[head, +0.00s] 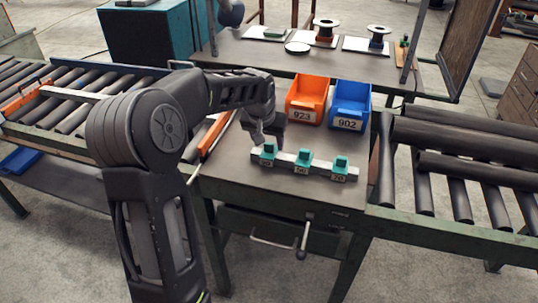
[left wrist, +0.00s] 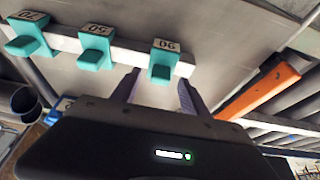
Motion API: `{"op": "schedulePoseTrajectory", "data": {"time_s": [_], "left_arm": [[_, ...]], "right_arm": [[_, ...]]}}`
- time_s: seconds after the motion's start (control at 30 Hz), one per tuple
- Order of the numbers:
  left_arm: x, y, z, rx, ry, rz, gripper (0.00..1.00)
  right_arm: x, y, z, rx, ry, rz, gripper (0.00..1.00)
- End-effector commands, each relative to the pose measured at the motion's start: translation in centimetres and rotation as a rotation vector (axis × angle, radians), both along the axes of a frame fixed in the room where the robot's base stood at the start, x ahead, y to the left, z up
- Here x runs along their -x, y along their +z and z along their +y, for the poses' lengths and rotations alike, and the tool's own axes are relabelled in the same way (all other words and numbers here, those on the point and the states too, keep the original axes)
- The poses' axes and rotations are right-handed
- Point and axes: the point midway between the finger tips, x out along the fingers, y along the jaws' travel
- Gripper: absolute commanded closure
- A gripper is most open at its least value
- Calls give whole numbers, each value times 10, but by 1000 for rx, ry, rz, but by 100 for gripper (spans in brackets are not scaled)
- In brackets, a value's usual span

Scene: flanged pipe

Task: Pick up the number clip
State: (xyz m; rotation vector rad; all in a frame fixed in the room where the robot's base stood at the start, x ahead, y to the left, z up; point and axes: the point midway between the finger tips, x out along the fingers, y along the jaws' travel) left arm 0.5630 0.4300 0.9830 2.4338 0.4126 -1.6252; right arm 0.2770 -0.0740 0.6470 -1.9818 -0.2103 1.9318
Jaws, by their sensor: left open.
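Three teal number clips sit in a row on a pale rail (head: 282,160) on the workbench, each with a small number label. The left clip (head: 268,152), middle clip (head: 304,157) and right clip (head: 340,164) show in the head view. My left gripper (head: 264,138) is above and just behind the left clip. In the left wrist view my left gripper (left wrist: 156,92) is open, its two dark fingers apart. The same end clip (left wrist: 162,66) lies ahead, between the finger lines. Nothing is seen held. My right gripper is not in view.
An orange bin (head: 307,99) marked 923 and a blue bin (head: 350,104) marked 902 stand behind the rail. Roller conveyors flank the bench on the left (head: 75,98) and right (head: 460,140). Bare bench top lies in front of the rail.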

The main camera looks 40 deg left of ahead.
Motion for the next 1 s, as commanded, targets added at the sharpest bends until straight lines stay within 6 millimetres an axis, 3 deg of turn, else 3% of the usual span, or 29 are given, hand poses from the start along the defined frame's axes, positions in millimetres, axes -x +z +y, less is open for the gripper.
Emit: {"op": "schedulePoseTrajectory", "data": {"time_s": [0.37, 1.0], "left_arm": [[0, 0, 0, 0, 0, 0, 49], [0, 0, 0, 0, 0, 0, 100]], "right_arm": [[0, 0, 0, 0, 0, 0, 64], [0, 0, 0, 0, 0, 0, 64]]}}
